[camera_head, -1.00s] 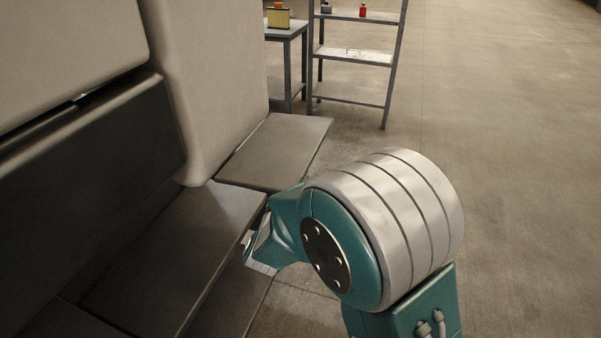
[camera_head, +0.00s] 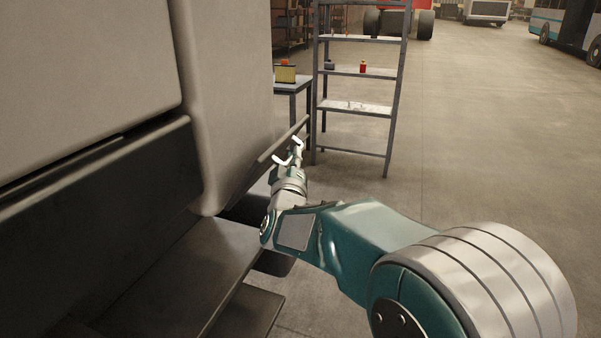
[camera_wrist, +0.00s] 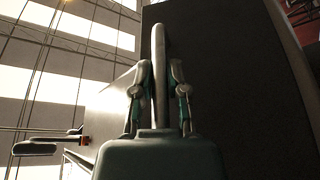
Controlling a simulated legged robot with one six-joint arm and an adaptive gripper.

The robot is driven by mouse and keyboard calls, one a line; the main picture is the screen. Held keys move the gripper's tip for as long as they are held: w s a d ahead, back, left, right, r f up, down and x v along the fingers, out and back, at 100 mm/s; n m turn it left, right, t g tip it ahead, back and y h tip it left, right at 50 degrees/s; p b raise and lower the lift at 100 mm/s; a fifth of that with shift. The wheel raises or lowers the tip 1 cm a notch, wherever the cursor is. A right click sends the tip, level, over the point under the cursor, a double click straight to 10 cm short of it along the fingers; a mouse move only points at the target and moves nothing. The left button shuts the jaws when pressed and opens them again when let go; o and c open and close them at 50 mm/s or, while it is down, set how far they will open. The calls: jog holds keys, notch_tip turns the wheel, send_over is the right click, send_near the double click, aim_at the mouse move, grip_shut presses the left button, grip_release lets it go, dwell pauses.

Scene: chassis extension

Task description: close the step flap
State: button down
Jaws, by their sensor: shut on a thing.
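The step flap (camera_head: 300,126) is a thin dark panel tilted up beside the lower body of the vehicle. It shows nearly edge-on in the head view, partly hidden by my gripper. My gripper (camera_head: 289,151) is at its raised edge, at the end of my outstretched arm. In the wrist view, my gripper (camera_wrist: 160,92) has its two fingers on either side of a rounded grey bar (camera_wrist: 159,48) and is shut on it. A dark flat panel (camera_wrist: 225,85), which looks like the flap's face, lies behind the bar.
The pale vehicle body (camera_head: 230,90) stands at the left. A fixed dark step (camera_head: 185,275) lies below it, nearer me. A metal shelf rack (camera_head: 355,107) and a small table (camera_head: 290,86) stand beyond the flap. The floor (camera_head: 480,150) at the right is clear.

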aim_at(278, 151)
jog(key=a+r+n+y, duration=0.1)
jog(key=n, duration=0.1)
jog(key=w+a+r+n+g, duration=0.1)
jog(key=a+n, duration=0.1)
jog(key=shift+a+r+y, duration=0.1)
jog(key=shift+r+y, duration=0.25)
jog(key=shift+y, duration=0.05)
jog(key=shift+w+a+r+n+g, duration=0.25)
jog(key=shift+a+n, duration=0.25)
jog(key=shift+n, duration=0.15)
jog(key=shift+w+a+r+n+g, duration=0.15)
jog(key=shift+a+n+g, duration=0.15)
jog(key=shift+a+n, duration=0.35)
jog(key=shift+w+a+r+n+g, duration=0.25)
jog(key=shift+a+n, duration=0.15)
jog(key=shift+n, duration=0.3)
jog(key=shift+s+y, duration=0.1)
jog(key=shift+y, duration=0.2)
jog(key=c, duration=0.9)
grip_release()
jog(key=shift+o, duration=1.3)
jog(key=shift+a, duration=0.3)
jog(key=shift+d, duration=0.1)
